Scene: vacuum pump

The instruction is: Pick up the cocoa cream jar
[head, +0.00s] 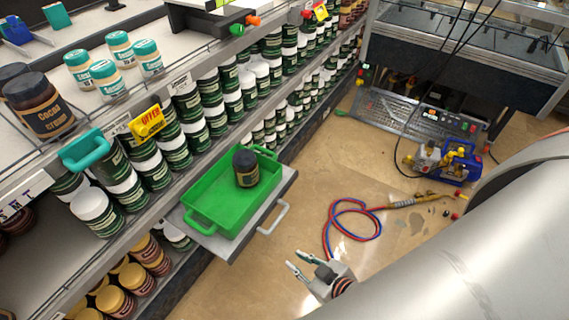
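A brown cocoa cream jar (40,106) with a dark lid and a "Cocoa" label stands on the upper shelf at the far left. Another dark-lidded brown jar (246,168) stands upright in a green tray (204,215), near its back end. Its label is too small to read. My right gripper (296,260) is at the bottom centre, over the floor, to the right of and nearer than the tray. Its two fingers are apart with nothing between them. It touches neither jar. My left gripper is not in view.
The tray rests on a grey pull-out board (228,242) with a handle (273,218). White-lidded green jars (97,212) fill the shelves behind. Red and blue hoses (345,222) lie on the floor near a blue pump (458,160). My large arm link covers the lower right.

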